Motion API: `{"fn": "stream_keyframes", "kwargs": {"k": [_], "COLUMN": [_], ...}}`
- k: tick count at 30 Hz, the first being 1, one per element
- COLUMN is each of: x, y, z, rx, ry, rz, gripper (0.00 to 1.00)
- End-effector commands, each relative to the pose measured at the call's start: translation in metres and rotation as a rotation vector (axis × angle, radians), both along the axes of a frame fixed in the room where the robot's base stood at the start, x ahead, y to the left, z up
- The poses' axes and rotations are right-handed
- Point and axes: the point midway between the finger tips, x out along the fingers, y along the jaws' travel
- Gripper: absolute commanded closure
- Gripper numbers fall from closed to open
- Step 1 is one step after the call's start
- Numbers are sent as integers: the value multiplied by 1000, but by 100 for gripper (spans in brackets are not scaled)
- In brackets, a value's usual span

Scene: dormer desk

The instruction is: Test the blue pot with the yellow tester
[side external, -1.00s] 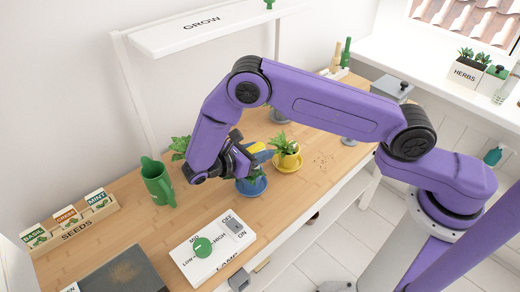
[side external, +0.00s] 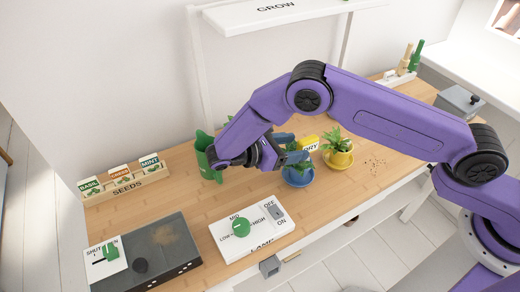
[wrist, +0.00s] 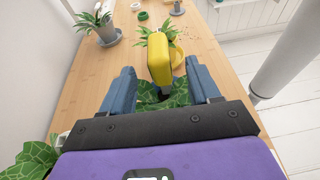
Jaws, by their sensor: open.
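The blue pot (side external: 298,177) stands on the desk with a leafy green plant in it. The yellow tester (side external: 309,143), with DRY on its face, stands upright at this pot. It also shows beyond my fingertips in the wrist view (wrist: 160,58). Its lower end is hidden among leaves, so I cannot see how deep it sits. My gripper (side external: 295,148) is open, level and just left of the tester, above the blue pot. In the wrist view its two blue-grey fingers (wrist: 160,80) are spread, with leaves below them.
A yellow pot (side external: 338,158) stands close to the right of the blue pot. A green watering can (side external: 205,157) is close behind my wrist. A lamp control panel (side external: 252,232), a seed box (side external: 125,184) and a dark tray (side external: 160,250) lie left and in front.

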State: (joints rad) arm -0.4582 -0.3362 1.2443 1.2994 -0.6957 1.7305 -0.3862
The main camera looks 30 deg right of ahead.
Motion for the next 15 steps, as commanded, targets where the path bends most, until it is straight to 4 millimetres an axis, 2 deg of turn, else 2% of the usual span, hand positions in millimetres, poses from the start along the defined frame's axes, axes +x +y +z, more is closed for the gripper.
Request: {"fn": "stream_keyframes", "kwargs": {"k": [3, 15], "x": [1, 3], "y": [21, 74], "z": [6, 22], "rx": [2, 1], "ry": [-1, 0], "rz": [1, 0], "gripper": [39, 39]}}
